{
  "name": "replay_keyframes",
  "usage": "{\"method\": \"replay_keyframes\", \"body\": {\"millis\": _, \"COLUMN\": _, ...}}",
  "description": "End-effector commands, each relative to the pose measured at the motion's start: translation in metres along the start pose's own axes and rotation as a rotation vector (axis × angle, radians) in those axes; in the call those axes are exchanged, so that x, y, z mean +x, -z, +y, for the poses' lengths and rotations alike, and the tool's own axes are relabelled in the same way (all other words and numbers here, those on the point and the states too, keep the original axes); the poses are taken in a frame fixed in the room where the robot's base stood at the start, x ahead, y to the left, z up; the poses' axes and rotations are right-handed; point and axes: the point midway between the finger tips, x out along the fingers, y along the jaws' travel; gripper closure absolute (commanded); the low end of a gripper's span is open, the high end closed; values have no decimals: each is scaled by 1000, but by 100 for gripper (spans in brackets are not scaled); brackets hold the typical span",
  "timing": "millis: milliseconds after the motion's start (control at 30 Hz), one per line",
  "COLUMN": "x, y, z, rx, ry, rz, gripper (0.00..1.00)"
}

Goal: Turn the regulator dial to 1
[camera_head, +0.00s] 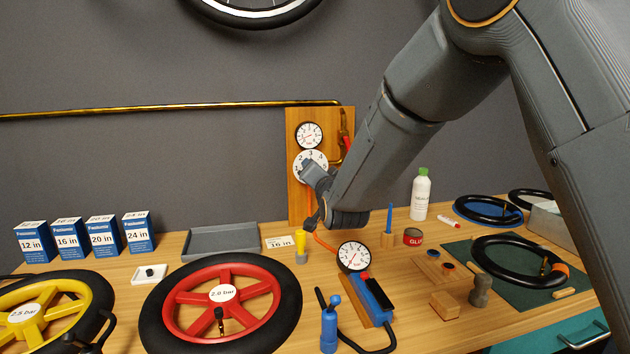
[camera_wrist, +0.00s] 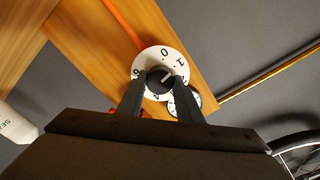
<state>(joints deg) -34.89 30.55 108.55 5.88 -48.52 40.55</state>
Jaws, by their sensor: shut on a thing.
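The regulator dial (camera_head: 308,158) is a white numbered disc on a wooden wall board (camera_head: 297,206), below a round gauge. My gripper (camera_head: 314,176) reaches it from the lower right and covers part of its face. In the wrist view the white dial (camera_wrist: 150,56) has a black knob (camera_wrist: 161,77) at its centre with a pale pointer mark. My gripper's two dark fingers (camera_wrist: 160,88) are shut on the knob, one on each side. The pointer slants up and right in that view; which number it meets is too small to tell.
A gauge (camera_head: 309,135) sits just above the dial, and a brass pipe (camera_head: 170,107) runs along the wall. An orange hose (camera_head: 325,244) passes below. The bench holds a grey tray (camera_head: 222,240), a red wheel (camera_head: 185,303), a pump gauge (camera_head: 354,256) and a bottle (camera_head: 421,195).

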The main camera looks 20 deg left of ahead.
Motion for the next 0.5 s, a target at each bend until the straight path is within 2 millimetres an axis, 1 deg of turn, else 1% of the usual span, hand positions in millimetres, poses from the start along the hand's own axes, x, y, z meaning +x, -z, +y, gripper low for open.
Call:
{"method": "replay_keyframes", "body": {"millis": 233, "x": 0, "y": 0, "z": 1, "rx": 117, "ry": 0, "rz": -1, "gripper": 90}}
{"method": "replay_keyframes", "body": {"millis": 500, "x": 0, "y": 0, "z": 0, "rx": 165, "ry": -1, "rz": -3, "gripper": 90}}
